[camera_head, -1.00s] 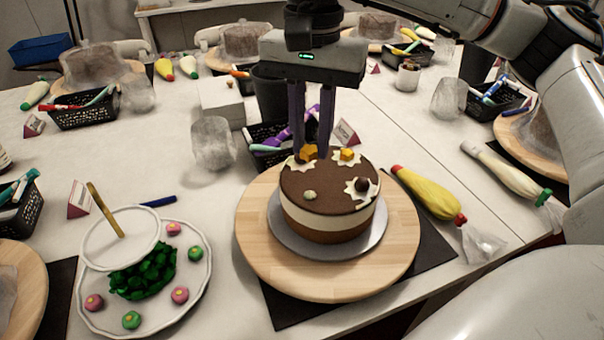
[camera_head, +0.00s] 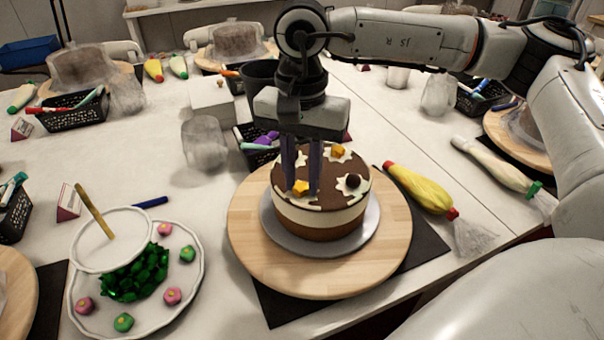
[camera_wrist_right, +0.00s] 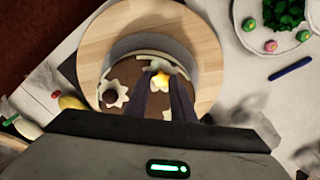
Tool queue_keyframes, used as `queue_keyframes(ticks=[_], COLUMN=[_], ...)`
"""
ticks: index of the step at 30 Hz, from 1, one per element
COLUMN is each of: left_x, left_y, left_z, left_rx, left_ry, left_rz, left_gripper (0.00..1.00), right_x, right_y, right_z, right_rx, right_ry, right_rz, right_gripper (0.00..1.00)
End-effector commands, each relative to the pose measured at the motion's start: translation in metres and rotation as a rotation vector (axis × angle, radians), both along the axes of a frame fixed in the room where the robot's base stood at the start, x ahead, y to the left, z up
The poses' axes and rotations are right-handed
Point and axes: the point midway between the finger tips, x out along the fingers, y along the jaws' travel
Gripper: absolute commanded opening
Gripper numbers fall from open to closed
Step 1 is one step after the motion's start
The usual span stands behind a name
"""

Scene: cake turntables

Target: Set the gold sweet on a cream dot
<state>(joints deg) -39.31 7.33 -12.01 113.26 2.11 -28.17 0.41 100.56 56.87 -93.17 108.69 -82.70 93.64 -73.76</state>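The chocolate-topped cake (camera_head: 318,217) stands on a silver board (camera_head: 372,222) on a round wooden turntable (camera_head: 385,255). A gold sweet (camera_head: 301,188) is between the fingertips of my right gripper (camera_head: 302,192), low over the cake's front-left top. In the right wrist view the gold sweet (camera_wrist_right: 161,80) shows between the fingers (camera_wrist_right: 163,88), over a cream dot (camera_wrist_right: 153,91). I cannot tell whether it touches the cream. Another gold sweet (camera_head: 337,151) sits on a cream dot at the back. A dark sweet (camera_head: 352,181) sits on a cream dot at the right. My left gripper is not in view.
A white tiered stand (camera_head: 195,285) with pink and green sweets is left of the turntable. A yellow piping bag (camera_head: 420,188) lies at the right. A clear cup (camera_head: 205,142) and a black basket (camera_head: 262,157) stand behind. The table between stand and turntable is mostly clear.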

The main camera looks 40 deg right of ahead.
Motion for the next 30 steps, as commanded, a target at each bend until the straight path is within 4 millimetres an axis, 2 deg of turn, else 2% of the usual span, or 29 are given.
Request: queue_keyframes(ticks=[1, 3, 11, 15, 17, 27, 30], left_x=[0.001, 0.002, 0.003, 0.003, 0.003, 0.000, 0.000], left_y=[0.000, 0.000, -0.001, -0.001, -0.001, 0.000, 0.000], left_z=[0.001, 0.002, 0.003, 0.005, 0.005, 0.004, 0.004], left_rx=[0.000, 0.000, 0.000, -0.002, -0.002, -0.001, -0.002], left_ry=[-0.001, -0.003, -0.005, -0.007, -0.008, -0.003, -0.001], left_rz=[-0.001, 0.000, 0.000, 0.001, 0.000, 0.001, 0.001], left_gripper=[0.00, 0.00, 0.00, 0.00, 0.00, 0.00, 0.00], right_x=[0.000, 0.000, 0.000, 0.001, 0.001, 0.001, 0.001], right_y=[0.000, 0.000, 0.000, 0.000, 0.001, 0.001, 0.001], right_z=[0.000, 0.000, 0.001, 0.009, 0.017, 0.089, 0.106], right_rx=[-0.001, 0.000, 0.000, 0.000, 0.002, 0.002, 0.001], right_ry=[0.001, 0.000, 0.000, -0.002, -0.003, -0.004, -0.002], right_rz=[0.000, 0.000, 0.000, 0.000, 0.000, 0.001, 0.002], right_gripper=[0.31, 0.40, 0.40, 0.40, 0.40, 0.40, 0.40])
